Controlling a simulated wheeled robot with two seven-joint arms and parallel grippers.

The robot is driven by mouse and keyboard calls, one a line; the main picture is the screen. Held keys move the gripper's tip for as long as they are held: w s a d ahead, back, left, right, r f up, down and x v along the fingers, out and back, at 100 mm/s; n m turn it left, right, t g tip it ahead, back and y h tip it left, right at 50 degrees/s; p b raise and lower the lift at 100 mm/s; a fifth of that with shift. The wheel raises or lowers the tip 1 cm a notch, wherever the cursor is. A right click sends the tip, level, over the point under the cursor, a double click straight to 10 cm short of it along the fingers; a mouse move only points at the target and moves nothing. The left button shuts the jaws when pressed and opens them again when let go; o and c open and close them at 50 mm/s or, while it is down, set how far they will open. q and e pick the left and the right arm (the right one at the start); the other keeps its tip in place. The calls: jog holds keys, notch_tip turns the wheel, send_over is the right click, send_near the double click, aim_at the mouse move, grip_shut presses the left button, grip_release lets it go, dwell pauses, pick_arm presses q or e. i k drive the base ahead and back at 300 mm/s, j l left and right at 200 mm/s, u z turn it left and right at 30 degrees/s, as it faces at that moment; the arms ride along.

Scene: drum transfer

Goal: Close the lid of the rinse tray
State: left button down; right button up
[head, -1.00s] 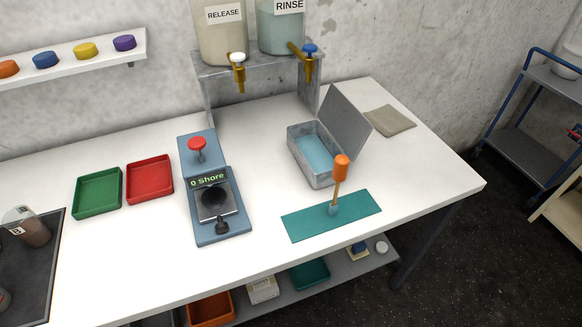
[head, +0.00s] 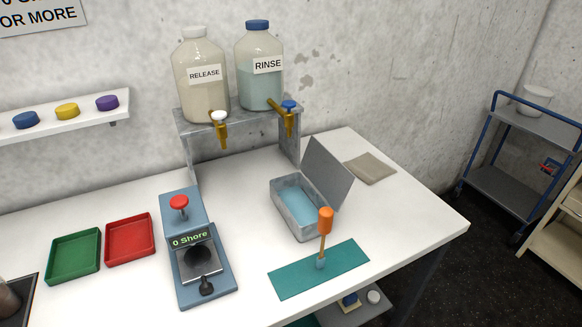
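The rinse tray (head: 304,226) is a grey metal box on the white table, holding light blue liquid (head: 297,206). Its grey lid (head: 328,174) stands open, tilted up and back along the tray's right side. Neither of my grippers shows in the head view.
An orange-handled tool (head: 325,222) stands upright on a teal mat (head: 300,283) just in front of the tray. A Shore gauge (head: 195,262) is to the left. The RINSE bottle (head: 259,85) and RELEASE bottle (head: 198,90) stand on a rack behind. A folded cloth (head: 371,168) lies right of the lid.

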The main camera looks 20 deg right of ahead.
aim_at(333, 181)
jog(key=l+u, duration=0.45)
jog(key=k+l+u, duration=0.1)
jog(key=l+u, duration=0.4)
jog(key=k+l, duration=0.1)
jog(key=l, duration=0.3)
jog(key=k+l+u, duration=0.1)
jog(key=l, duration=0.25)
jog(key=k+l, duration=0.1)
jog(key=l, duration=0.3)
jog(key=k+l+u, duration=0.1)
jog(key=l, duration=0.25)
jog(key=k+l, duration=0.15)
jog(key=l, duration=0.2)
jog(key=k+l+u, duration=0.1)
jog(key=l, duration=0.3)
jog(key=k+l, duration=0.2)
jog(key=l, duration=0.15)
jog(key=l+u, duration=0.15)
jog(key=l, duration=0.2)
jog(key=k+l+u, duration=0.2)
jog(key=l, duration=0.2)
jog(key=i, duration=0.05)
